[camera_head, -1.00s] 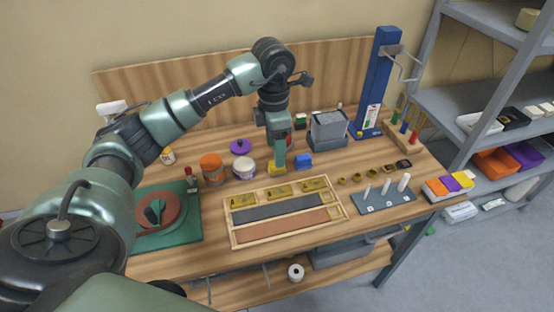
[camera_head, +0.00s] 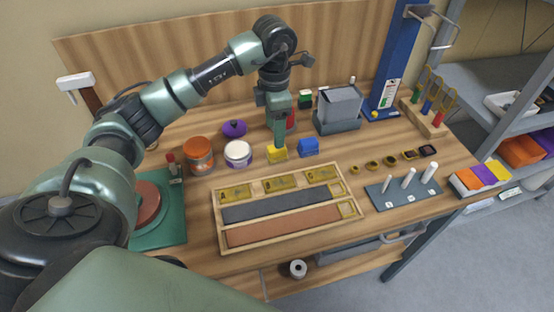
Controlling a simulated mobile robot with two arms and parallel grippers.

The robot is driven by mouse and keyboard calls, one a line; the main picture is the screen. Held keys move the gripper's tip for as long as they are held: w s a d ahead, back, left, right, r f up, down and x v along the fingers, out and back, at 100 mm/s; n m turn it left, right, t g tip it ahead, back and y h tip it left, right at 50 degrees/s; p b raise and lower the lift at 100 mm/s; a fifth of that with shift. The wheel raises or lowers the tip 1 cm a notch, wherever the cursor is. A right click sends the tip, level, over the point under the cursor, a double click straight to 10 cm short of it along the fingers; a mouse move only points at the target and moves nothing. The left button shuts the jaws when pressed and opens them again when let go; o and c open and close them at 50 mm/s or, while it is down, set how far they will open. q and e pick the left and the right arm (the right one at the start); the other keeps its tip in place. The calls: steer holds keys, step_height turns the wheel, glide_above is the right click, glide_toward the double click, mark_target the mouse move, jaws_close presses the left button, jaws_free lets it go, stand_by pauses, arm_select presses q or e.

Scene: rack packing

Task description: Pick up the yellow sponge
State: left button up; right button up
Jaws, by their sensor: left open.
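The yellow sponge (camera_head: 277,154) is a small block on the wooden workbench, behind the wooden tray and left of a blue block (camera_head: 308,147). My left gripper (camera_head: 278,142) points down directly over the sponge, with its fingertips at or just above the sponge's top. The gripper is open; seen edge-on, its fingers overlap, and I cannot tell whether they touch the sponge. My right gripper is not in view.
A white jar (camera_head: 238,154) and an orange jar (camera_head: 199,156) stand left of the sponge. A grey bin (camera_head: 338,111) stands behind right. The wooden tray (camera_head: 290,240) holds long strips in front. A pegged grey board (camera_head: 404,193) lies right.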

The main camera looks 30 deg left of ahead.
mark_target(277, 153)
arm_select(q)
steer(key=shift+f, duration=0.75)
steer(key=f+p, duration=0.1)
steer(key=f, duration=0.1)
steer(key=f+p, duration=0.1)
steer(key=f, duration=0.1)
steer(key=f+p, duration=0.1)
steer(key=f, duration=0.1)
steer(key=shift+w+d+f, duration=0.1)
steer(key=shift+w, duration=0.25)
steer(key=shift+f, duration=0.35)
jaws_close()
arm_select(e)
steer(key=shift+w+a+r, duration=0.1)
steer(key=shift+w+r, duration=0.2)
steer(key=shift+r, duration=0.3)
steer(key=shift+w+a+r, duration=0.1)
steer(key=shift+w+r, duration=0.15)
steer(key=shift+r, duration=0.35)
arm_select(q)
steer(key=shift+r, duration=0.15)
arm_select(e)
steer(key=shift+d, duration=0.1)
